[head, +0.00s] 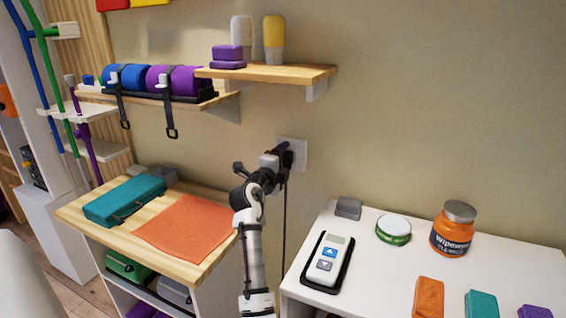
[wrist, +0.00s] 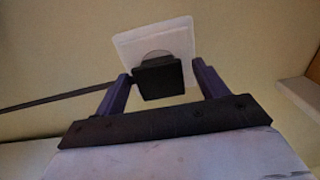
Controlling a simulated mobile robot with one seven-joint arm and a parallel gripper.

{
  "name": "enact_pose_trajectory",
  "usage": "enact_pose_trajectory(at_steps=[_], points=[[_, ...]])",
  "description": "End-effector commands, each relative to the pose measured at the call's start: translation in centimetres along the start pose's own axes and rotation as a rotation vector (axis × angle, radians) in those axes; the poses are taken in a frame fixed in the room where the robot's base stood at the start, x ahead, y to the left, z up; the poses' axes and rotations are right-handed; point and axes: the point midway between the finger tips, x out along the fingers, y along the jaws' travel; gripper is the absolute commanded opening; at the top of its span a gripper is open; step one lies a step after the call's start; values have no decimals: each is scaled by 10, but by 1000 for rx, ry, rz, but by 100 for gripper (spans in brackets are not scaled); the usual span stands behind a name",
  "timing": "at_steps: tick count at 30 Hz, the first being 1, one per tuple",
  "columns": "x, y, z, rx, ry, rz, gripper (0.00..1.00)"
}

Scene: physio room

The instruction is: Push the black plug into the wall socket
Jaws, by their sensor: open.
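The white wall socket (head: 301,150) is on the wall between the two worktops. In the wrist view its tilted plate (wrist: 126,44) shows a round recess partly covered by the black plug. The plug (wrist: 160,78) is a dark block at the socket's face; how deep it sits I cannot tell. My gripper (wrist: 161,71) is open, with one purple finger on each side of the plug. The left fingertip is very close to it; a gap shows at the right. In the head view my gripper (head: 284,157) hides most of the plug. Its black cable (head: 284,222) hangs down.
A wooden shelf (head: 318,73) with bottles and purple blocks is above the socket. A wooden worktop (head: 88,226) is at left. A white table (head: 392,272) with a remote-like device (head: 327,259) and jars is at right. The wall right of the socket is clear.

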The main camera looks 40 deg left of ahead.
Motion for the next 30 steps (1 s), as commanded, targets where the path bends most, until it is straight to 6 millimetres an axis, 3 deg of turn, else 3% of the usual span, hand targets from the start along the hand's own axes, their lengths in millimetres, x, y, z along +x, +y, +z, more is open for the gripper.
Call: enact_pose_trajectory(at_steps=[8,21,30], points=[[-19,3,1,0,-1,-1,72],[-113,3,1,1,-3,-1,72],[-138,0,0,0,0,0,72]])
